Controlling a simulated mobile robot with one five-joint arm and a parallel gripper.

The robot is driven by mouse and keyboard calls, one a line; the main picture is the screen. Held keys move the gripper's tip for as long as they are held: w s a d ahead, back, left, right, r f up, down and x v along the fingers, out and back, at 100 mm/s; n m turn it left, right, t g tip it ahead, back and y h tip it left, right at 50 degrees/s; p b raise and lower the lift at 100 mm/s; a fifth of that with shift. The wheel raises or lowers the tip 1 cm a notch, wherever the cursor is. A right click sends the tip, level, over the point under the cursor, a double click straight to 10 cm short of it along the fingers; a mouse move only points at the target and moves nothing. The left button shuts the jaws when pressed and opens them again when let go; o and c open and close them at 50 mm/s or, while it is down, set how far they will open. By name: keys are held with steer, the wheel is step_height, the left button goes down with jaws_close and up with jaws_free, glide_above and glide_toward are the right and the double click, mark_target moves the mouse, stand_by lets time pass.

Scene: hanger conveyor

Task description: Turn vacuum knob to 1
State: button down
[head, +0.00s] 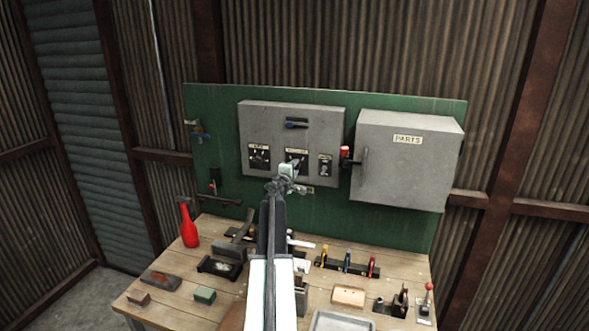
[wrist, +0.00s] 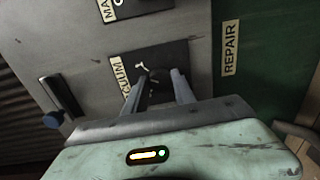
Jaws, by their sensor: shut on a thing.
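The grey control panel (head: 250,122) hangs on the green board. Its middle black plate (head: 302,156) is partly hidden behind my gripper (head: 287,176). In the wrist view this plate (wrist: 180,55) carries a label reading "...CUUM" (wrist: 121,76), its first letters covered by a finger. The dark vacuum knob (wrist: 158,83) lies between the two fingers of my gripper (wrist: 157,86), which is shut on it. White marks show on the plate beside the knob. The pointer's setting and the numbers cannot be read.
A blue-handled lever (head: 296,123) sits higher on the panel. A grey PARTS cabinet (head: 410,165), with a red-topped part at its left edge, is to the right. A REPAIR label (wrist: 229,48) is beside the panel. Below, the wooden workbench (head: 210,225) holds tools and a red bottle (head: 188,228).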

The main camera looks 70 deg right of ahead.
steer(key=shift+f+m, duration=0.1)
steer(key=shift+m, duration=1)
steer(key=c, duration=1)
jaws_free()
steer(key=shift+c, duration=0.2)
steer(key=a, duration=0.7)
steer(key=shift+s+a+r, duration=0.2)
steer(key=shift+s+a, duration=0.05)
steer(key=shift+a, duration=0.15)
